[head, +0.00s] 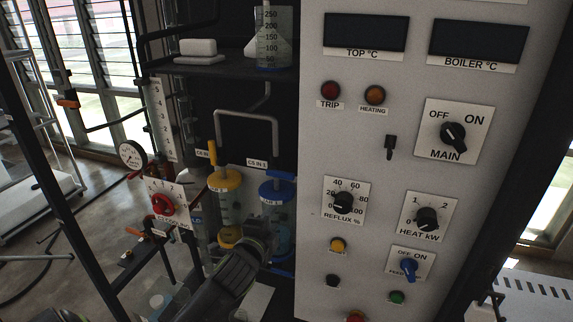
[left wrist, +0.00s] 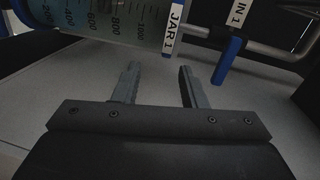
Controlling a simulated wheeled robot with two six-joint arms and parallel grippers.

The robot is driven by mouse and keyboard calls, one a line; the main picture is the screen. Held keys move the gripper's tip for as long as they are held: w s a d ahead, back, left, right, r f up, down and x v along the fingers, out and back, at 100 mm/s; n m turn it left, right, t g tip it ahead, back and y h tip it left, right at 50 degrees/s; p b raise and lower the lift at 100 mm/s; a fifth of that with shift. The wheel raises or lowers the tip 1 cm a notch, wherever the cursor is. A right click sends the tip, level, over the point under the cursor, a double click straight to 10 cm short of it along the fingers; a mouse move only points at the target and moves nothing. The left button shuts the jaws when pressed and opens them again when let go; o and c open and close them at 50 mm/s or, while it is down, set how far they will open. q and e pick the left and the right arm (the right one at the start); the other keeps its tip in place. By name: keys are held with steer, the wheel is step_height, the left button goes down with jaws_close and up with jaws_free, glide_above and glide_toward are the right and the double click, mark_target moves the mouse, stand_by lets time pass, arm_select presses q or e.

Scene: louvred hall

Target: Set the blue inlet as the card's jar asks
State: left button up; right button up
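The blue inlet handle (head: 281,175) is at the blue-topped jar (head: 277,215), under a label reading IN 1. In the left wrist view the blue handle (left wrist: 228,60) stands just right of my fingers, apart from them. The jar's label (left wrist: 174,27) there reads JAR 1, beside a graduated clear cylinder (left wrist: 100,18). My left gripper (left wrist: 159,70) is open and empty, just in front of the jar. In the head view the left gripper (head: 262,243) covers part of the jars' lower ends. I cannot make out a card with a request. My right gripper is not in view.
A yellow-topped jar (head: 224,205) with an upright yellow handle (head: 212,152) stands left of the blue one. A grey pipe (head: 246,113) arches above. The white control panel (head: 400,160) with knobs is close on the right.

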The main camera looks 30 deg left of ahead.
arm_select(q)
steer(key=m+t, duration=0.1)
steer(key=t, duration=0.1)
glide_toward(285, 177)
steer(key=shift+p+x, duration=0.35)
steer(key=shift+x, duration=4.9)
steer(key=shift+s, duration=0.1)
jaws_close()
